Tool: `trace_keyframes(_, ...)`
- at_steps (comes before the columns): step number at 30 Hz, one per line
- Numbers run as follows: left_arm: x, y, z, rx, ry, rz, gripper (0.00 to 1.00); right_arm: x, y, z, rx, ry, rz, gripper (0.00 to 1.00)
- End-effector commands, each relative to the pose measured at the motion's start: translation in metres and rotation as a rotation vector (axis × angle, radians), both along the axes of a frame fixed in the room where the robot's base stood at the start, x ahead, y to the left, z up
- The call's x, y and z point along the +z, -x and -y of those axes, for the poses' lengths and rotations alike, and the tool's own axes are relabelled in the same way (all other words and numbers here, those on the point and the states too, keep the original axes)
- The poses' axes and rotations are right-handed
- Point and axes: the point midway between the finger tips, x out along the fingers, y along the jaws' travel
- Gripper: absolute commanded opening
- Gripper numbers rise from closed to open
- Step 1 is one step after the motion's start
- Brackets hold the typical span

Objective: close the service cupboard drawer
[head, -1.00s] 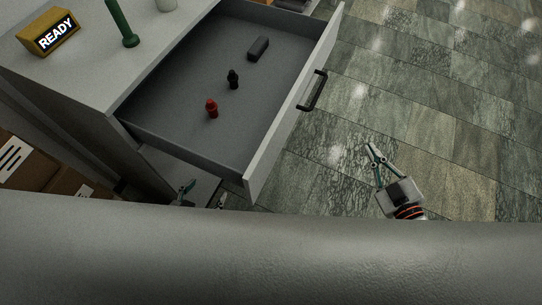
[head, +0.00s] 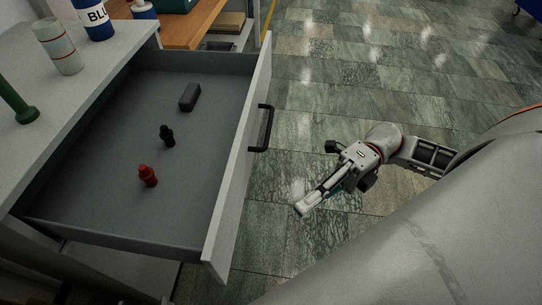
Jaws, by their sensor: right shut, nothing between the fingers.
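The service cupboard drawer (head: 110,215) stands pulled far out, with its grey front panel (head: 243,150) facing right. A dark bar handle (head: 264,128) is fixed on that front. Inside the drawer lie a red small piece (head: 148,176), a black small piece (head: 167,136) and a dark grey block (head: 190,97). My right gripper (head: 302,209) is to the right of the drawer front, apart from it and from the handle, fingers together and empty. My left gripper is not in view.
The cupboard top (head: 105,55) holds a green post (head: 18,103), a pale striped cup (head: 58,46) and a blue-labelled bottle (head: 93,18). A wooden-topped bench (head: 190,27) stands behind. The tiled floor (head: 340,75) right of the drawer is clear.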

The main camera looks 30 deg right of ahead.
Motion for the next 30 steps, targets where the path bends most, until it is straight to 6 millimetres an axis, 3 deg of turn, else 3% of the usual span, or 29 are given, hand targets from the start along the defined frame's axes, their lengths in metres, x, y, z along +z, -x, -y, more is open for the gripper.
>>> trace_keyframes(7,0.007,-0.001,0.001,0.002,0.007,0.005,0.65,0.005,0.006,-0.045,-0.001,-0.010,0.006,0.00)
trace_keyframes(15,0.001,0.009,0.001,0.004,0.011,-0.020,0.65,0.004,0.010,-0.095,-0.004,-0.008,0.006,0.00)
trace_keyframes(22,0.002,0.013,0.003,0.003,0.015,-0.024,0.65,0.002,-0.008,-0.116,-0.005,-0.006,0.001,0.00)
trace_keyframes(30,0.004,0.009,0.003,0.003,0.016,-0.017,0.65,0.001,-0.012,-0.122,-0.004,-0.003,-0.002,0.00)
